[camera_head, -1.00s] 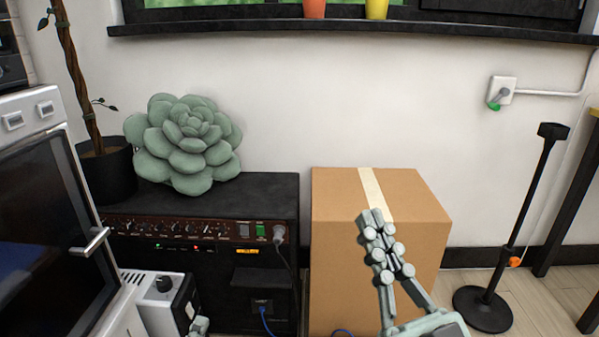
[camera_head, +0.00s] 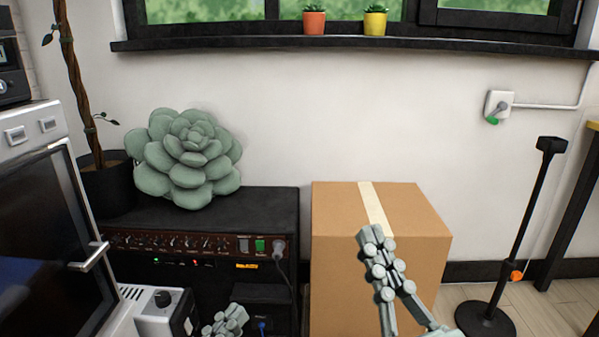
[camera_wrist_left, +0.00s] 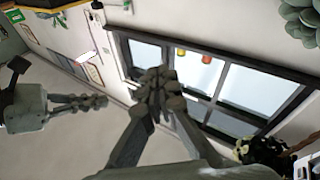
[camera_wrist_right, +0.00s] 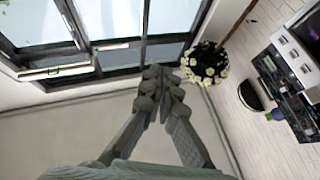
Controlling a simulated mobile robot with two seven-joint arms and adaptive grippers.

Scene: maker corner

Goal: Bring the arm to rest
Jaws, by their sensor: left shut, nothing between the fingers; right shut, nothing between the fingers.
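My right gripper (camera_head: 378,258) shows in the head view in front of the cardboard box, pointing up. Its fingers are shut with nothing between them; they also fill the middle of the right wrist view (camera_wrist_right: 160,88). My left gripper (camera_head: 232,316) is at the bottom edge of the head view, in front of the black amplifier, and only its fingertips show. In the left wrist view its fingers (camera_wrist_left: 158,85) are closed together and empty. The right gripper also shows at the left of that view (camera_wrist_left: 88,102).
A cardboard box (camera_head: 335,270) stands against the wall beside the black amplifier (camera_head: 270,207), which carries a green succulent cushion (camera_head: 188,160). A black stand (camera_head: 520,230) is at the right. An oven-like white appliance (camera_head: 45,125) is at the left. Two small pots (camera_head: 314,22) sit on the sill.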

